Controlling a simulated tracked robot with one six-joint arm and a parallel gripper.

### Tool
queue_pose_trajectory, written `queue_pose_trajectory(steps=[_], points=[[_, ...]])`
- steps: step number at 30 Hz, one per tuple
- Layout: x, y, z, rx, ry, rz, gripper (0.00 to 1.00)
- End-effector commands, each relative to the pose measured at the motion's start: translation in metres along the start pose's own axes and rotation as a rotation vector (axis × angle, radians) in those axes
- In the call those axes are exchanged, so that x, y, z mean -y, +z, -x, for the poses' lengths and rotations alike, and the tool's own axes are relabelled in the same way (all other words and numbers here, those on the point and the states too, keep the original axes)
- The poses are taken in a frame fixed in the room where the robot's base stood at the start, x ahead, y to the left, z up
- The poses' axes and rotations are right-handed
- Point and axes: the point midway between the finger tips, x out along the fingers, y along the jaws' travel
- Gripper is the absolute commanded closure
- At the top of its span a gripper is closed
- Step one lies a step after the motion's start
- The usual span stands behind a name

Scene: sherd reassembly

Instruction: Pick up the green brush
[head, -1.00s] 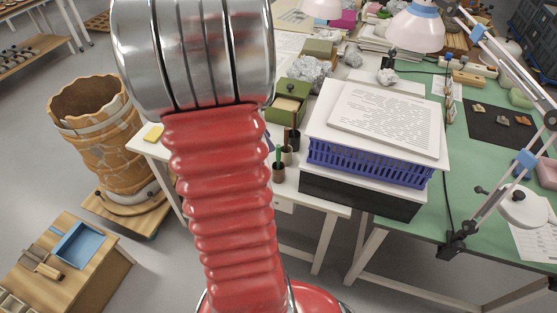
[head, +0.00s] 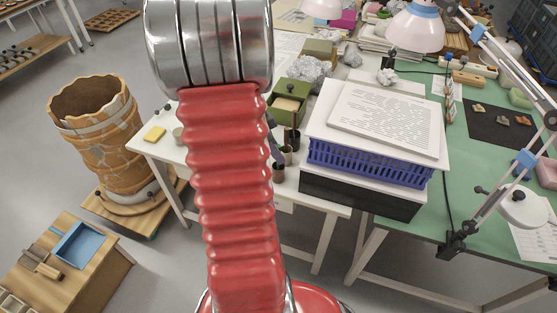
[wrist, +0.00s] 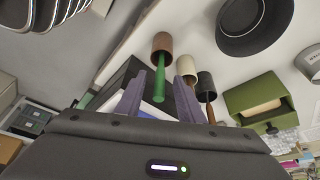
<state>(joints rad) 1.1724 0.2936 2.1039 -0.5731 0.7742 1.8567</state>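The green brush (wrist: 160,82) stands in a brown cup (wrist: 162,42) in the wrist view, its handle pointing toward the camera. My gripper (wrist: 161,88) is open, with one purple-grey finger on each side of the handle and a gap showing on both sides. I cannot tell whether either finger touches it. In the head view the brown cup (head: 278,174) stands at the white table's front edge, just right of my red arm. The green handle cannot be made out there.
A cream cup (wrist: 187,67) and a black cup (wrist: 206,84) with a brown handle stand close beside the brush's cup. A green box (head: 289,104) is behind them. A blue basket (head: 365,165) with papers is close on the right. A large cracked pot (head: 95,130) stands left.

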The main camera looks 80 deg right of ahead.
Motion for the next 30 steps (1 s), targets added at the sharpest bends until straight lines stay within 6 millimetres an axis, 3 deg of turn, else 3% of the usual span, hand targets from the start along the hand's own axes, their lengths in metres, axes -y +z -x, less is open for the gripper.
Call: queue_pose_trajectory(steps=[6,23,30], points=[[0.000,-0.001,-0.022,0.000,0.001,0.000,0.65],[0.000,0.000,-0.023,0.000,0.000,0.000,0.65],[0.000,0.000,-0.023,0.000,0.000,0.000,0.82]])
